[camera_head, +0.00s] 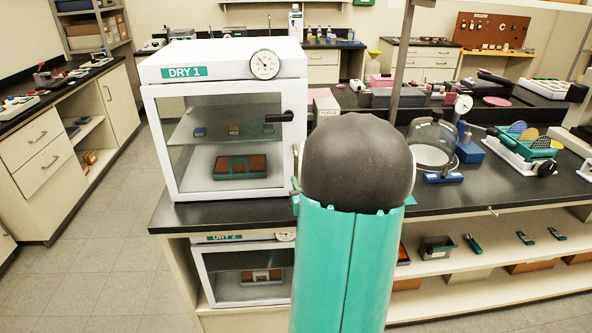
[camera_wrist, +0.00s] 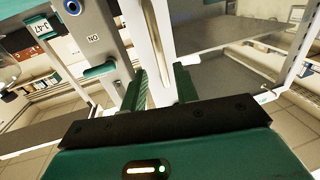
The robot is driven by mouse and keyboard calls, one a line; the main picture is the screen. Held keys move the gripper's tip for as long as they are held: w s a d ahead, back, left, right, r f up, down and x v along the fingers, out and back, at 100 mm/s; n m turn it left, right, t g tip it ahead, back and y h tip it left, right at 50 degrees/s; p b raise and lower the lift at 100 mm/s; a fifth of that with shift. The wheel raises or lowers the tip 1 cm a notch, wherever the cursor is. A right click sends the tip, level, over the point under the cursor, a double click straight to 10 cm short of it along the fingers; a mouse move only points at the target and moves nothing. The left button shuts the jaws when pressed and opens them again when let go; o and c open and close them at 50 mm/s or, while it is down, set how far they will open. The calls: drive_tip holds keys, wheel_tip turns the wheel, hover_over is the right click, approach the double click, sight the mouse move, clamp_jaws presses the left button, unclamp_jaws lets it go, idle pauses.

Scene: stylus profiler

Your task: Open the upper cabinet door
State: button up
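The upper cabinet (camera_head: 222,55), a white box labelled DRY 1 with a dial on its front, stands on the dark bench in the head view. My arm covers the area right of the cabinet, and my gripper is hidden in that view. In the wrist view my gripper (camera_wrist: 162,88) has its two green fingers apart. A pale upright bar or panel edge (camera_wrist: 157,40) shows beyond and between them. I cannot tell whether the fingers touch it, and the handle is not clear there.
A lower cabinet (camera_head: 246,275) labelled DRY 2 sits under the bench (camera_head: 225,212). A glass-topped instrument (camera_head: 432,152) and a green rack of discs (camera_head: 530,147) stand on the bench to the right. Open floor (camera_head: 125,240) lies left of the cabinets.

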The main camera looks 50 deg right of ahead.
drive_tip(key=x, duration=0.7)
drive_tip(key=shift+c, duration=0.4)
clamp_jaws()
